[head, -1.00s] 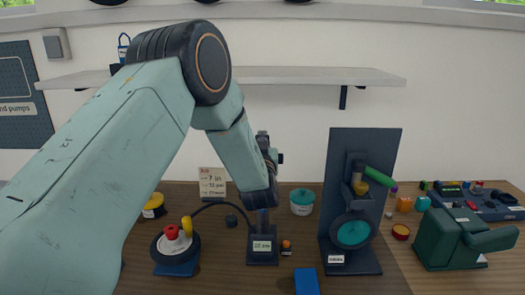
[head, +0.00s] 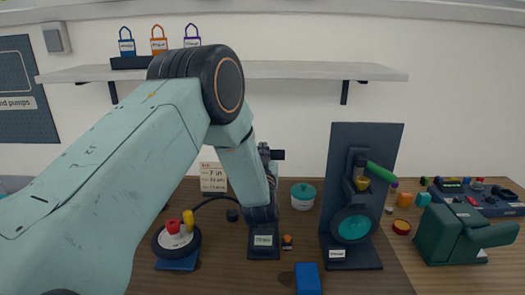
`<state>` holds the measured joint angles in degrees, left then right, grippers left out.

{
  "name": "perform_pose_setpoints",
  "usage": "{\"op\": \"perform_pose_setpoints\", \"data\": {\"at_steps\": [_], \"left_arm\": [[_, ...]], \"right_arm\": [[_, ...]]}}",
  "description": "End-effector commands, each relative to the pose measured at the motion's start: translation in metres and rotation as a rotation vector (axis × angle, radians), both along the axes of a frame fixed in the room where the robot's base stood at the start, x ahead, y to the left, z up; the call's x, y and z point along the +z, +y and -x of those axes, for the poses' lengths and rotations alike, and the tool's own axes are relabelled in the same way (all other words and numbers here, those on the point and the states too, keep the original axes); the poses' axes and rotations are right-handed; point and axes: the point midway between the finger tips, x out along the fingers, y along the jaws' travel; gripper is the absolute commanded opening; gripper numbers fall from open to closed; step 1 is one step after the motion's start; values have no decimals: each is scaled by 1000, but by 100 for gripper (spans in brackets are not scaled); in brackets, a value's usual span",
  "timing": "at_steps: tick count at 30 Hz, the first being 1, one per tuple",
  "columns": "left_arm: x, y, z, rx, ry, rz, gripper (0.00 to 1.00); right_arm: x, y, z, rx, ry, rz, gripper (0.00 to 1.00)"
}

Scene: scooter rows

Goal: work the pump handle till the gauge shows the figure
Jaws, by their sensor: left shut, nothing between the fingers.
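A small dark pump (head: 263,241) with a pale label stands on the wooden bench, in the middle of the head view. A black hose runs from it to a small tyre (head: 157,243) on a blue stand, with a red knob (head: 172,227) and a yellow fitting (head: 188,218) on it. My left arm comes in from the left and reaches down over the pump. My left gripper (head: 262,214) is shut and empty, just above the pump body. The pump's handle and any gauge reading are hidden or too small to tell. My right gripper is not in view.
A handwritten card (head: 213,177) stands behind the hose. To the right are a teal-lidded pot (head: 303,196), a blue block (head: 308,279), an upright dark panel (head: 346,140) with a green handle (head: 381,172), and a green machine (head: 450,235). A shelf (head: 300,71) spans the wall.

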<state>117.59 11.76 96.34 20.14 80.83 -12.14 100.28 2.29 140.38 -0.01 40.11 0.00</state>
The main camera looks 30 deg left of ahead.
Motion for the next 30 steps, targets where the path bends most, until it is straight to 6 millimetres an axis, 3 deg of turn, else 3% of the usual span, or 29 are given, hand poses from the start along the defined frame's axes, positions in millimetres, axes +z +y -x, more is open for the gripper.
{"op": "perform_pose_setpoints", "data": {"at_steps": [1, 3, 15, 30], "left_arm": [[-15, 0, 1, 0, 9, 2, 0], [-25, 0, 1, 0, 11, 3, 0], [-75, 0, 2, 0, 15, 3, 0], [-72, 0, 1, 0, 19, 6, 0]], "right_arm": [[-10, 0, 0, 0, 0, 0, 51], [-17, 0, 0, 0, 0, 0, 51], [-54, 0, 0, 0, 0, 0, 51], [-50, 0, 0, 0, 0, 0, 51]]}}
